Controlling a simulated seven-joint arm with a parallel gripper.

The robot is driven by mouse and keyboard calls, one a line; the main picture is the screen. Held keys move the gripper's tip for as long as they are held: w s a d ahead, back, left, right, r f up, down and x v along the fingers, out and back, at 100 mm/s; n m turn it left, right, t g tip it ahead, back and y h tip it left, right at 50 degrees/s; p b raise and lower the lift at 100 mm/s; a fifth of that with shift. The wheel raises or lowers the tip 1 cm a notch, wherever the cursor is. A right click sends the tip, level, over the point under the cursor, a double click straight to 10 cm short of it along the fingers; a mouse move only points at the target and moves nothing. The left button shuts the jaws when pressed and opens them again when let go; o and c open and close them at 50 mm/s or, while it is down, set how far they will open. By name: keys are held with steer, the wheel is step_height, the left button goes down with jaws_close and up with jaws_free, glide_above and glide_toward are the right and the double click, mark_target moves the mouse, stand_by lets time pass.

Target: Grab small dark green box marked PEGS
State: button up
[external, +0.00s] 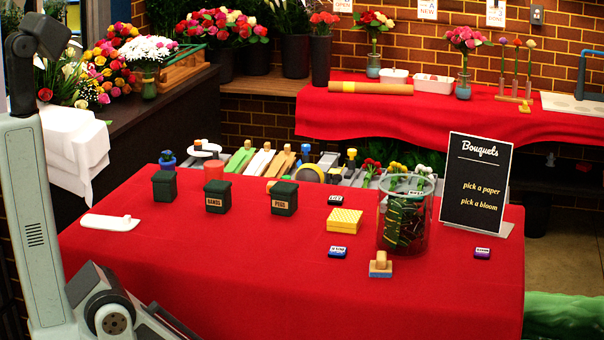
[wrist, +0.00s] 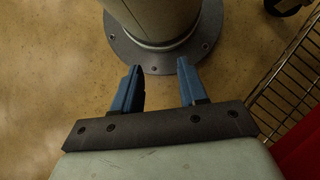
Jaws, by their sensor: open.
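The small dark green box marked PEGS (external: 284,198) stands upright on the red-covered table (external: 210,275), a little right of the two other dark green boxes. Its label faces the camera. My gripper (wrist: 158,90) shows in the wrist view with two blue fingers apart and nothing between them. It points at the floor beside my base, away from the table. The box is not in the wrist view, and the gripper is not visible in the external view.
A box marked BANDS (external: 218,197) and an unmarked-looking dark green box (external: 164,187) stand left of PEGS. A yellow box (external: 344,221), a glass container (external: 405,220), a stamp (external: 380,265) and a black sign (external: 475,183) are to the right. A wire rack (wrist: 290,90) is beside the gripper.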

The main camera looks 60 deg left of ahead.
steer(key=o, duration=1)
steer(key=shift+o, duration=0.2)
